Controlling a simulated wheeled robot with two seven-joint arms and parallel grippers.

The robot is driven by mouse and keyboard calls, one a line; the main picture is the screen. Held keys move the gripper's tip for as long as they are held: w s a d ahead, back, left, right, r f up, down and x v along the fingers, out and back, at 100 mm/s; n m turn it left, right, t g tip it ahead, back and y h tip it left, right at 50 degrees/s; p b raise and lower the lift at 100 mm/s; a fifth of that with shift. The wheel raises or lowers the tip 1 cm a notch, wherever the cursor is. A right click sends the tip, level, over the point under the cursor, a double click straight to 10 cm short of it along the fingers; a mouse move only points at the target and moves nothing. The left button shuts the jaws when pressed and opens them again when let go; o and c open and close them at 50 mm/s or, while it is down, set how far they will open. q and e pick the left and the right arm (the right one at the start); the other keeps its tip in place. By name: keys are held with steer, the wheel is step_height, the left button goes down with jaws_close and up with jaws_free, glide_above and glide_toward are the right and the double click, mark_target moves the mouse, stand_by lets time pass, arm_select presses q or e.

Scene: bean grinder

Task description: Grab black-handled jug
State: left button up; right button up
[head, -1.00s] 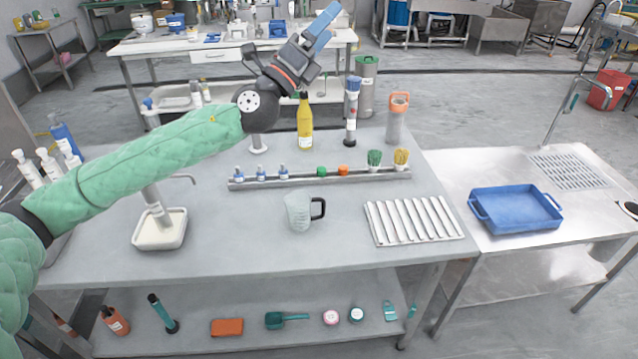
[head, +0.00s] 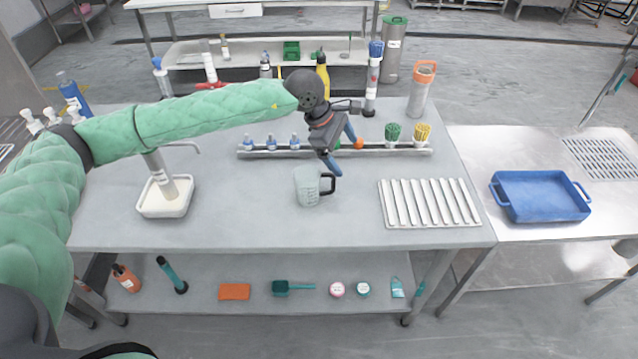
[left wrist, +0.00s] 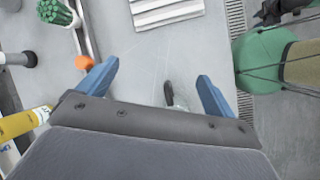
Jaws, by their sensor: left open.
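The jug (head: 308,187), pale and see-through with a black handle on its right side, stands upright on the grey table. My left gripper (head: 343,155) is open, with two blue fingers pointing down, just above and behind the jug's handle. In the left wrist view my fingers (left wrist: 157,82) are spread apart. The black handle (left wrist: 168,92) shows between them, nearer the right finger, with part of the jug hidden behind the gripper. I cannot see contact. My right gripper is not in view.
A metal rack (head: 250,153) with small bottles and brushes runs behind the jug. A blue tray (head: 540,196) sits on the right-hand table.

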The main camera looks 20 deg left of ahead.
mark_target(310, 180)
arm_select(q)
steer(key=shift+s+a+f+m+g+y+p, duration=0.25)
steer(key=shift+s+a+f+m+y, duration=0.25)
steer(key=shift+a+f+y, duration=0.65)
steer(key=shift+s+a+f+m+g+y+p, duration=0.2)
steer(key=shift+s+a+f+m+g+y, duration=0.3)
steer(key=shift+a, duration=1.1)
steer(key=shift+s+a+f+m+g+y+p, duration=0.1)
steer(key=shift+s+a+f+m+y+p, duration=0.3)
steer(key=shift+a+f+y, duration=0.8)
step_height(310, 180, down, 3)
steer(key=shift+f+p, duration=0.1)
steer(key=shift+p, duration=1.15)
steer(key=shift+f, duration=0.55)
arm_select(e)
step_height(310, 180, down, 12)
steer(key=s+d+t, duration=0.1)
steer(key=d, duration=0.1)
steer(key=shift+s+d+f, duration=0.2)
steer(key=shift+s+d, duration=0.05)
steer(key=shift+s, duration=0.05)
arm_select(q)
steer(key=c, duration=1.1)
